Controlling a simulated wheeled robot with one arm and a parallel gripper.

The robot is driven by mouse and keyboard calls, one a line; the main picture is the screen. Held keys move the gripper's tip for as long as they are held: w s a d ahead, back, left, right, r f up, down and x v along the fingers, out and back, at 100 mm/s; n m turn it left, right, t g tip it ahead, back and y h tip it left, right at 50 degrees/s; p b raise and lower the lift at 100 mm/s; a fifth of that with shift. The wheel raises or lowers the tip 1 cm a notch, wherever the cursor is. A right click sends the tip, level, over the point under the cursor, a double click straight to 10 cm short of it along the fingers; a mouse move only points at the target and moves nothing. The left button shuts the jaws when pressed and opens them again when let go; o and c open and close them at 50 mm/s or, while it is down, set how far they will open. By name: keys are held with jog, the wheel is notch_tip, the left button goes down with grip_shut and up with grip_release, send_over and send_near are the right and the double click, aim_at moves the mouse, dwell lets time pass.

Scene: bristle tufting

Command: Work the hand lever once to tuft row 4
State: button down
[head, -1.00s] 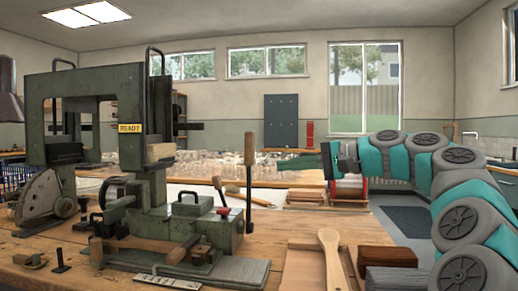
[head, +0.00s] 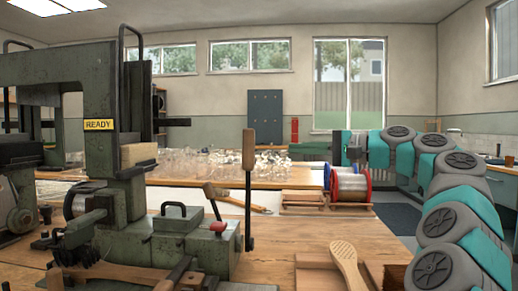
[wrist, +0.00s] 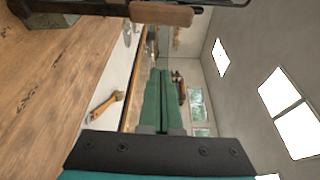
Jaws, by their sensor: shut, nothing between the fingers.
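The hand lever (head: 248,205) stands upright at the right side of the dark green tufting machine (head: 70,75), with a wooden grip (head: 249,149) on top. The machine carries a yellow READY sign (head: 99,125). My gripper (head: 293,148) is shut and empty, its green fingers pointing left toward the grip from the right, apart from it in the head view. In the wrist view the shut fingers (wrist: 160,73) point up the picture, and the grip (wrist: 162,14) lies across the top beyond the tips. A wooden brush body (head: 125,273) sits low on the machine.
A red-knobbed part (head: 218,228) sits on the machine left of the lever's foot. A wire spool (head: 350,180) stands on the bench behind. A wooden brush (head: 345,262) lies at the front right.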

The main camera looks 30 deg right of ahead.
jog(key=w+a, duration=0.4)
jog(key=a, duration=0.4)
jog(key=shift+w+b, duration=0.3)
jog(key=shift+w, duration=0.05)
jog(key=shift+a, duration=0.15)
dwell(0.4)
